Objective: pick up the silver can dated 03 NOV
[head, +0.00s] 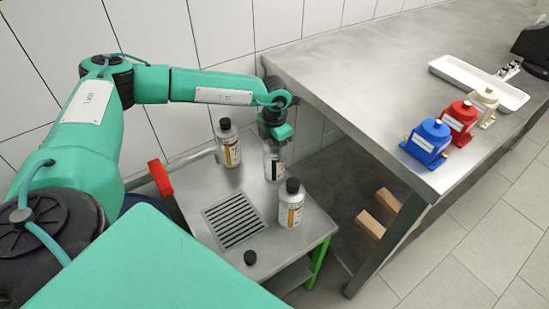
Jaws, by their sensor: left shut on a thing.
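Three silver cans with dark caps or tops stand in a group on a small metal side table (185,190). One can (229,146) is at the back left and one can (290,206) is at the front right; both stand upright and apart from my gripper. The third can (273,160) is directly below my left gripper (273,138), which comes down from above and is shut on its top. The gripper hides that can's upper part. The dates on the labels are too small to read. My right gripper is not in view.
A drain grate (234,221) and a loose black cap (250,257) are on the side table. A red handle (160,177) is at its left. The large steel bench (340,75) on the right holds blue (427,143), red (459,122) and cream (484,104) pumps and a white tray (470,80).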

